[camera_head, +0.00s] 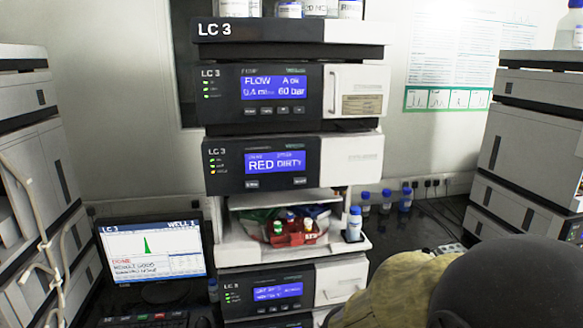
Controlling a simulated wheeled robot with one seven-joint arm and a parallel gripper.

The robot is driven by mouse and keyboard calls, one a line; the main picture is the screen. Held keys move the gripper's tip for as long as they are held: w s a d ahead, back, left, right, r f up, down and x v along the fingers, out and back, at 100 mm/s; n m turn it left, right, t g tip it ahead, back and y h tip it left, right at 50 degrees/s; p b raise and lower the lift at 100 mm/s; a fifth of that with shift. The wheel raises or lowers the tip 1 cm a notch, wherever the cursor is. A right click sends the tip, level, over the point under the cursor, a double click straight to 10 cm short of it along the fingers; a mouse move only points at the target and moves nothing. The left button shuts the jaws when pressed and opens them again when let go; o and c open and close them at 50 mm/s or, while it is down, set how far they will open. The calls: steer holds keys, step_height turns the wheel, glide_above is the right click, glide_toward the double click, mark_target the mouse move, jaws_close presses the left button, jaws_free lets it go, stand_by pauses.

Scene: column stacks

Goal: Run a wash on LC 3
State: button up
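The LC 3 stack (215,105) stands upright in the middle of the head view. Its upper module display (272,87) reads FLOW, A ON and 60 bar. The module display below (275,161) reads RED DIRTY, with two small buttons (252,184) under it. Beneath is an open bay with a red holder (285,238) of several vials and a blue-capped bottle (354,224) on its right ledge. A lower module display (278,291) is too blurred to read. A large dark rounded part of my arm fills the bottom right; my gripper's fingers do not show.
A monitor (152,249) at left shows LC 3, WELL 1 and a green peak; a keyboard (150,319) lies below. Other stacks stand at left (22,110) and right (535,140). Several blue-capped bottles (386,201) stand on the dark bench behind right.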

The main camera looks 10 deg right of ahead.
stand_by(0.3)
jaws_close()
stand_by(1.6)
